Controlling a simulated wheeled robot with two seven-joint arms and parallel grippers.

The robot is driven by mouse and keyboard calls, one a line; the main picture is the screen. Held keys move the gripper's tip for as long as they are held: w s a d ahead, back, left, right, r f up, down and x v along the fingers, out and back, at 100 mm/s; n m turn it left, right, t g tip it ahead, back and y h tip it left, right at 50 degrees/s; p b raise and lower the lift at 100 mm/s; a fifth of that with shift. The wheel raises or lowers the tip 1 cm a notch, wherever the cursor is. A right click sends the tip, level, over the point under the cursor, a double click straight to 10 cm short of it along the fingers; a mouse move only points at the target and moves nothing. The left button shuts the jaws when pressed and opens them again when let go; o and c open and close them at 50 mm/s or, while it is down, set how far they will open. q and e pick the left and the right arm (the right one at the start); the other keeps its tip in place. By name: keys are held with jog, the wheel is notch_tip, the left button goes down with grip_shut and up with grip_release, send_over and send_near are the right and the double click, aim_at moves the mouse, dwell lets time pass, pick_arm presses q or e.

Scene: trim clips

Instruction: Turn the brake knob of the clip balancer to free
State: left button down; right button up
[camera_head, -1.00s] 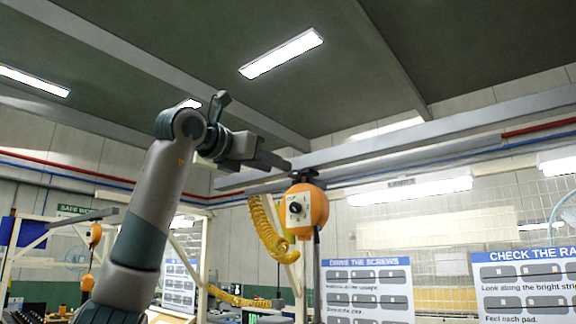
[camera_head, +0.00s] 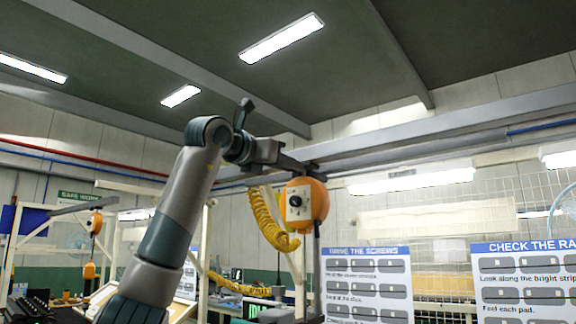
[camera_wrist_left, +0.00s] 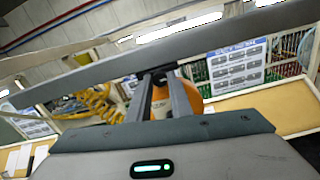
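The clip balancer (camera_head: 318,205) is an orange rounded housing hanging below the overhead rail. Its front carries a pale plate with a small dark round brake knob (camera_head: 295,201); its setting is too small to read. My left gripper (camera_head: 304,167) is just above the housing, above the knob, with no clear contact. In the left wrist view its two fingers (camera_wrist_left: 163,78) are parted and nothing is held between them. The orange housing (camera_wrist_left: 160,97) shows behind and between the fingers there, and the knob is not visible. My right gripper is in neither view.
A yellow coiled hose (camera_head: 268,222) hangs just left of the balancer. The grey overhead rail (camera_head: 400,150) runs close to the gripper. Instruction boards (camera_head: 366,285) stand below right. Another orange balancer (camera_head: 96,223) hangs far left.

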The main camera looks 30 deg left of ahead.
pick_arm(q)
jog(key=shift+n, duration=0.4)
jog(key=shift+n+b, duration=2.3)
jog(key=shift+n, duration=6.1)
jog(key=shift+a+h, duration=0.1)
jog(key=shift+h, duration=0.2)
jog(key=c, duration=1.6)
grip_release()
jog(key=shift+s, duration=0.15)
